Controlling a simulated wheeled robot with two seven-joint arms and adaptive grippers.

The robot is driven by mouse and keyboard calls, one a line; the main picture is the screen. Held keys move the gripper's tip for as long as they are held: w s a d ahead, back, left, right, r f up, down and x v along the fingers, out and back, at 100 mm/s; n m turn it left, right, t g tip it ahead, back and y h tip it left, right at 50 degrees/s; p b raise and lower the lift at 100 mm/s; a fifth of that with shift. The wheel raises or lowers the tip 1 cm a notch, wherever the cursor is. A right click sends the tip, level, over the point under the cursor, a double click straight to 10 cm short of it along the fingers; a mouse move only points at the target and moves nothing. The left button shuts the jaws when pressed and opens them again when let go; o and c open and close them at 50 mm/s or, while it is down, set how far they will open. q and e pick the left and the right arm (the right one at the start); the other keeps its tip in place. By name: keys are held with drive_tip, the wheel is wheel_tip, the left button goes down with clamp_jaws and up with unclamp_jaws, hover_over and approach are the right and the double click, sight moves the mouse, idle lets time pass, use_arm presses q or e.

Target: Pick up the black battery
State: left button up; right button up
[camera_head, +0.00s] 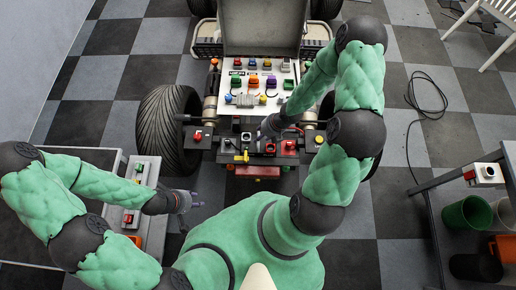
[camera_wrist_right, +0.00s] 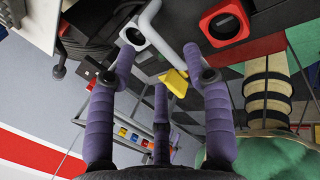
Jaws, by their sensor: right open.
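I cannot single out the black battery with certainty.
The quad carries a white panel (camera_head: 228,82) with several coloured parts. A black cable (camera_head: 410,125) lies on the checkered floor.

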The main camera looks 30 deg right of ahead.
sight(258, 145)
drive_tip(key=b+x, duration=0.2)
drive_tip(key=x, duration=0.3)
drive_tip(key=shift+f, duration=0.1)
drive_tip(key=shift+s, duration=0.1)
clamp_jaws()
